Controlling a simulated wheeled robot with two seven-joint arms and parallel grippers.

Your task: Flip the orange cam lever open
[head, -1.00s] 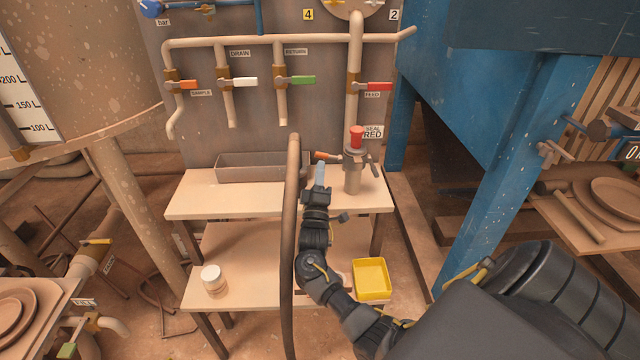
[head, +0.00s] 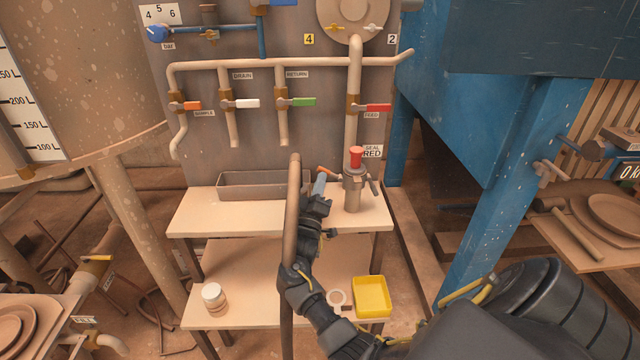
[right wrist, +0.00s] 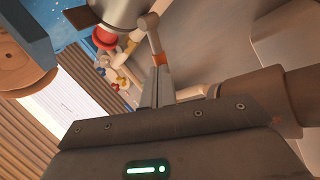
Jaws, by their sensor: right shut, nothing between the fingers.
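The orange cam lever (head: 326,170) sticks out to the left from the grey coupling (head: 352,195) on the upper shelf, under a red cap (head: 356,157). In the right wrist view a lever with an orange band (right wrist: 160,59) lies just beyond the fingertips. My right gripper (head: 321,177) is shut and empty, its tips close beside the lever's outer end; I cannot tell whether they touch. It also shows in the right wrist view (right wrist: 158,82). A second, dark lever (head: 374,186) is on the coupling's right side. My left gripper is not in view.
A thick brown hose (head: 291,240) stands just left of my right forearm. A grey tray (head: 262,184) lies at the back of the upper shelf. The lower shelf holds a yellow bin (head: 372,297) and a jar (head: 214,298). Valve pipes line the panel behind.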

